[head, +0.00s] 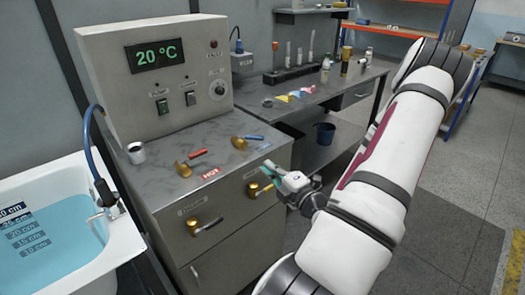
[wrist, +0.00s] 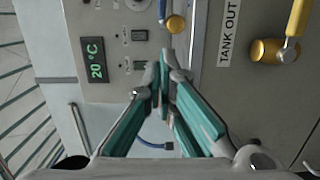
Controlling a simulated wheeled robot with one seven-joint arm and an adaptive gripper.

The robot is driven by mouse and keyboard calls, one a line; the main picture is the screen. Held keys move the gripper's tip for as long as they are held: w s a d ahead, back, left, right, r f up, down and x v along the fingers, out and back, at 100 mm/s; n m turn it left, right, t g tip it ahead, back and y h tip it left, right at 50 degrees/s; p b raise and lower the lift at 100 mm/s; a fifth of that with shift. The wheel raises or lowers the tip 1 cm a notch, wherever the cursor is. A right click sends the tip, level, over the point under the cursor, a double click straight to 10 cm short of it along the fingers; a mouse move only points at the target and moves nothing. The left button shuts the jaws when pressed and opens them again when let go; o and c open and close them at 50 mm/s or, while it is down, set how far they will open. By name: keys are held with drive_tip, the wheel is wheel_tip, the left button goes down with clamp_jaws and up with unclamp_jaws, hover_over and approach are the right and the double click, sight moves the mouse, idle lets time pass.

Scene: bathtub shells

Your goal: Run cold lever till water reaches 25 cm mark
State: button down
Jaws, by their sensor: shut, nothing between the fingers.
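The cold lever (head: 254,137) has a brass base and a blue handle and sits on the cabinet top; it also shows in the wrist view (wrist: 175,23), just beyond my fingertips. My gripper (head: 271,172) is shut and empty, in front of the cabinet near its top edge, below and right of the cold lever. Its teal fingers meet in the wrist view (wrist: 165,75), apart from the lever. The water (head: 62,240) in the white bathtub (head: 85,276) stands near the upper marks of the depth scale (head: 22,231). The exact waterline is too small to read.
The hot lever (head: 190,158) has a red handle, left of the cold one. A yellow-handled lever (head: 254,190), near my gripper, and a black-handled lever (head: 203,226) are on the cabinet front. The display (head: 155,55) reads 20 °C.

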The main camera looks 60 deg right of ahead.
drive_tip(key=w+b, duration=0.1)
drive_tip(key=b, duration=0.2)
approach(247, 138)
drive_tip(key=w+a, duration=0.2)
drive_tip(key=w, duration=0.1)
drive_tip(key=shift+w+d+r, duration=0.1)
drive_tip(key=shift+w+d, duration=0.1)
drive_tip(key=shift+d, duration=0.35)
drive_tip(key=shift+w+d, duration=0.15)
drive_tip(key=shift+d, duration=0.45)
drive_tip(key=shift+w+d, duration=0.3)
drive_tip(key=shift+d, duration=0.35)
